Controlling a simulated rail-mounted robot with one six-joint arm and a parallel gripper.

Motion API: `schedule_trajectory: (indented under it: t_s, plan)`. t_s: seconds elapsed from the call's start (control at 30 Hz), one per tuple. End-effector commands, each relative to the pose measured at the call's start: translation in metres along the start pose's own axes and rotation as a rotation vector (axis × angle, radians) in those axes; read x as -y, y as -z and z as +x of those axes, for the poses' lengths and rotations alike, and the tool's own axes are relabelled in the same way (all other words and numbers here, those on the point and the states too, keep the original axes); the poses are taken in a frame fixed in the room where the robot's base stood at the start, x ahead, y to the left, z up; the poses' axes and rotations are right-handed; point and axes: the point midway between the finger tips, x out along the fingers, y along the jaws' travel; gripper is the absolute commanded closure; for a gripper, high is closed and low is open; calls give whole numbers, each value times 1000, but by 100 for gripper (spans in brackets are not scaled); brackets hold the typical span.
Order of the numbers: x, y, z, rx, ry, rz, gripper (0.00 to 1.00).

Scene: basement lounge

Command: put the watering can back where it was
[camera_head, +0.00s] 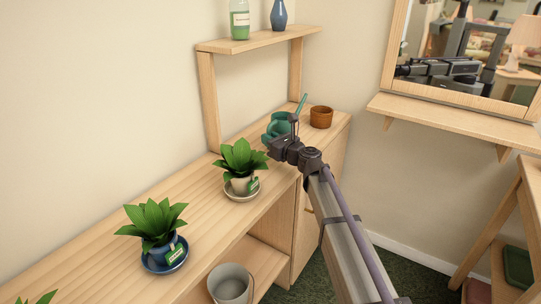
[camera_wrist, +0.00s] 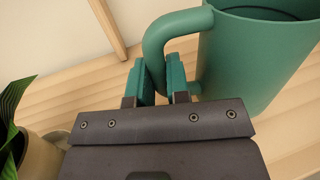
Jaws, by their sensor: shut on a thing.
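The green watering can (camera_head: 277,126) is at the far end of the wooden cabinet top, below the raised shelf, with its spout pointing up to the right. In the wrist view its large green body (camera_wrist: 255,60) fills the upper right and its curved handle comes down toward my jaws. My gripper (camera_head: 272,146) reaches in from the right. In the wrist view my gripper (camera_wrist: 161,82) is shut on the can's handle, with a green-padded finger on each side. The can looks upright; I cannot tell whether its base touches the wood.
A potted plant on a cream saucer (camera_head: 243,194) stands just in front of the can, close to my gripper. A brown pot (camera_head: 321,117) stands right of the can. Another plant in a blue pot (camera_head: 163,249) is nearer. The raised shelf (camera_head: 258,39) holds a bottle and a blue vase.

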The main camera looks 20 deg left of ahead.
Motion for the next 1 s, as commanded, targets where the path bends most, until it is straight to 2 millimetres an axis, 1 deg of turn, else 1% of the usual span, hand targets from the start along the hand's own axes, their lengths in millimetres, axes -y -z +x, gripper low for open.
schedule_trajectory:
  t_s: [0.03,0.1,0.17,0.37,0.53,0.57,0.8,1.0]
  plan:
    - [0,15,0,0,0,-1,100]
    - [0,31,0,0,0,0,100]
    - [0,38,0,0,0,0,100]
    - [0,32,0,0,0,0,100]
    - [0,37,0,0,1,0,100]
    - [0,36,0,0,1,0,81]
    - [0,35,0,0,1,0,58]
    - [0,35,0,0,1,0,58]
